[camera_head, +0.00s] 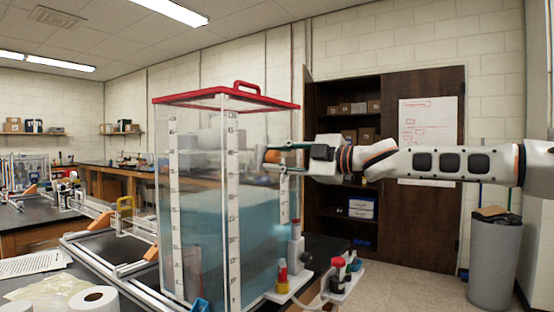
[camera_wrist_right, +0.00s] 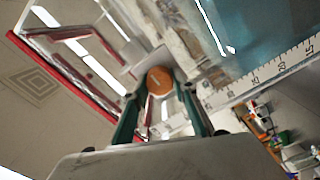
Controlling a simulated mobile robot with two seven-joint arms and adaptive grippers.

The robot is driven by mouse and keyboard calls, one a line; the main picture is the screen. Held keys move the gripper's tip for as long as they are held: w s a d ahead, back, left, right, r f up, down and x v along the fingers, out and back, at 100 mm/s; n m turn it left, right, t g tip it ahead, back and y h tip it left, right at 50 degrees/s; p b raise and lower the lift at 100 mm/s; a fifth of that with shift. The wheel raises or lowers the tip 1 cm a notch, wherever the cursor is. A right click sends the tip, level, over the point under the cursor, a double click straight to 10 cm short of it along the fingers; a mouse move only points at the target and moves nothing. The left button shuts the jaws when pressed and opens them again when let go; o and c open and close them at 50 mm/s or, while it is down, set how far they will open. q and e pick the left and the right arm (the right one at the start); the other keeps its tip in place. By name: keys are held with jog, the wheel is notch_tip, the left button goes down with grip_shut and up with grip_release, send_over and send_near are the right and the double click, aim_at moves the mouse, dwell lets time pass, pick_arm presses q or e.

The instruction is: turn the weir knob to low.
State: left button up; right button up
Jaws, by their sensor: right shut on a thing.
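The weir knob (camera_head: 271,156) is a round orange knob on the right side of the tall clear tank (camera_head: 200,118). It also shows in the right wrist view (camera_wrist_right: 159,80), between the teal fingers. My right gripper (camera_head: 277,157) reaches in from the right, level with the knob, and is shut on it. In the right wrist view the gripper (camera_wrist_right: 161,92) has one finger on each side of the knob. Any low mark or pointer is too small or hidden to read. My left gripper is in neither view.
The tank has a red-rimmed lid (camera_head: 225,97), white scales and bluish water. Red-topped and yellow fittings (camera_head: 283,277) stand low at its right front. A metal extrusion frame (camera_head: 105,262), paper roll (camera_head: 95,299) and papers lie at the left. A grey bin (camera_head: 494,262) stands at the right.

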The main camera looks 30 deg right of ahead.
jog(key=o, duration=1.1)
jog(key=shift+v, duration=6)
jog(key=shift+f, duration=0.15)
